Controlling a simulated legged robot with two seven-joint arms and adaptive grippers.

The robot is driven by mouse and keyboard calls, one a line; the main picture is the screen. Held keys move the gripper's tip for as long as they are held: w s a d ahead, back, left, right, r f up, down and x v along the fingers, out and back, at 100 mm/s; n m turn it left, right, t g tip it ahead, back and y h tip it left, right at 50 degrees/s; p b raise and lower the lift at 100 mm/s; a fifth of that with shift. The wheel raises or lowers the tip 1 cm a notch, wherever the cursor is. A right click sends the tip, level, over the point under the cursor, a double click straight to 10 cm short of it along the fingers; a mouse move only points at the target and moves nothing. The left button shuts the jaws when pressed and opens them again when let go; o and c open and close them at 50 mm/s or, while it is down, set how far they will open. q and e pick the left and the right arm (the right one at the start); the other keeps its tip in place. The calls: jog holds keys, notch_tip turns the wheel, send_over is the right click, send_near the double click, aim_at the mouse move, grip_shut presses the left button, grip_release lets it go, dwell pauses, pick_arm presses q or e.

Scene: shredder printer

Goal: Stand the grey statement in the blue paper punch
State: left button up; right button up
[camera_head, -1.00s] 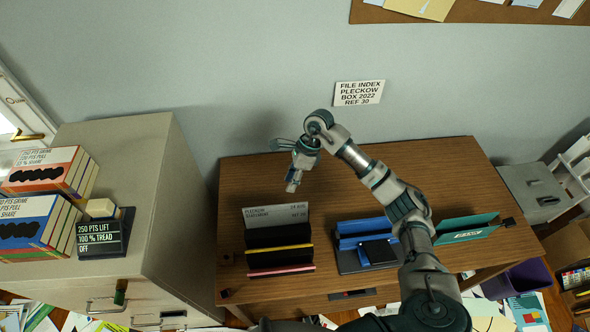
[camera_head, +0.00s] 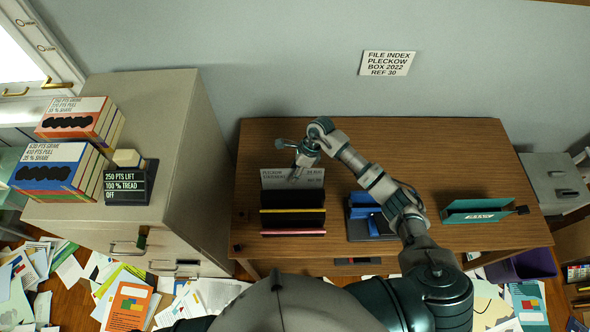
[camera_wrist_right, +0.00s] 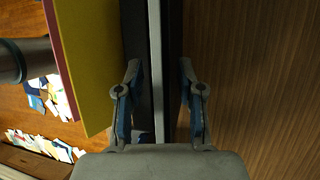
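The grey statement (camera_head: 282,178), printed with "PLECKOW STATEMENT", stands upright at the back of a black rack (camera_head: 292,198) on the desk. My right gripper (camera_head: 297,174) is at its top edge, pointing down. In the right wrist view the statement (camera_wrist_right: 155,45) shows edge-on as a pale strip between the fingers of the gripper (camera_wrist_right: 160,72). The fingers are apart, with a gap on both sides of the strip. The blue paper punch (camera_head: 362,212) stands right of the rack, partly behind my right forearm. My left gripper is not in view.
Yellow (camera_head: 292,211) and pink (camera_head: 292,232) sheets stand in front of the statement in the rack. A teal holder (camera_head: 478,209) is at the desk's right. A grey cabinet (camera_head: 185,150) stands at the left. The desk's back (camera_head: 430,135) is clear.

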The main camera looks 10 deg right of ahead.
jog(key=shift+c, duration=0.2)
grip_shut()
jog(key=shift+r, duration=0.15)
jog(key=shift+r+p, duration=0.5)
jog(key=shift+r, duration=0.4)
notch_tip(320, 180, up, 10)
jog(key=p, duration=0.5)
jog(key=shift+r, duration=0.25)
